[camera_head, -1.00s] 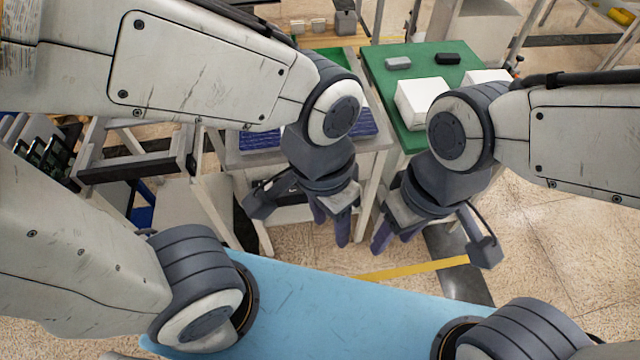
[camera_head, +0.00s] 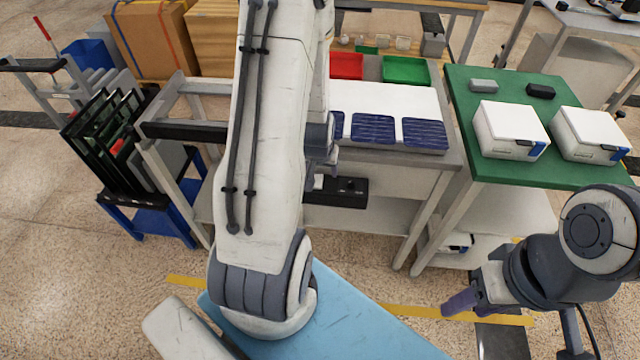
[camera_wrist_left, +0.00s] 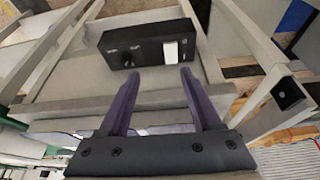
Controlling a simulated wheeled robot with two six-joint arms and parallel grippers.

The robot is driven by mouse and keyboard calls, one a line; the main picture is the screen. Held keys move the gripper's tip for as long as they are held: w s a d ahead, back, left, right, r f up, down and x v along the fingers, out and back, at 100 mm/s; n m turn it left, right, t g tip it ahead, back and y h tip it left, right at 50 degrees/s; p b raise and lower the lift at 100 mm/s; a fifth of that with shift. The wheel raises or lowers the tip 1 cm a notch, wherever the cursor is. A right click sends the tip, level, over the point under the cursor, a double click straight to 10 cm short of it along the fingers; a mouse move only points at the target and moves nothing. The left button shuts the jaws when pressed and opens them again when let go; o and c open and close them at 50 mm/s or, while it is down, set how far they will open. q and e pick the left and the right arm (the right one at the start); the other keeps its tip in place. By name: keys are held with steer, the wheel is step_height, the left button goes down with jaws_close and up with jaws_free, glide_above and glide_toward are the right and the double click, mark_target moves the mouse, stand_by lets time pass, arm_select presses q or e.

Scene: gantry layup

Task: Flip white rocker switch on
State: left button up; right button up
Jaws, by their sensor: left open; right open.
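The black control box (camera_head: 345,192) is under the white-topped table's front edge, partly hidden by my left arm. In the left wrist view the box (camera_wrist_left: 145,45) shows a dark knob and a white rocker switch (camera_wrist_left: 171,51). My left gripper (camera_wrist_left: 158,75) is open and empty, its two purple fingers pointing at the box, the right finger nearest the rocker with a gap that I cannot measure. In the head view this gripper (camera_head: 325,165) is mostly hidden by its own arm. My right gripper (camera_head: 465,302) is open and empty, low at the right, away from the box.
The white-topped table (camera_head: 390,98) carries blue panels, with red (camera_head: 346,66) and green (camera_head: 405,70) trays behind. A green table (camera_head: 480,85) with white boxes stands to the right. A rack of dark frames (camera_head: 105,135) stands left.

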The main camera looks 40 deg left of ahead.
mark_target(318, 184)
arm_select(q)
steer(key=shift+n, duration=0.3)
steer(key=x, duration=0.4)
steer(key=a+x, duration=0.1)
steer(key=x, duration=0.2)
steer(key=s+a+x, duration=0.1)
steer(key=x, duration=0.3)
steer(key=shift+w+f, duration=0.15)
steer(key=shift+f, duration=0.2)
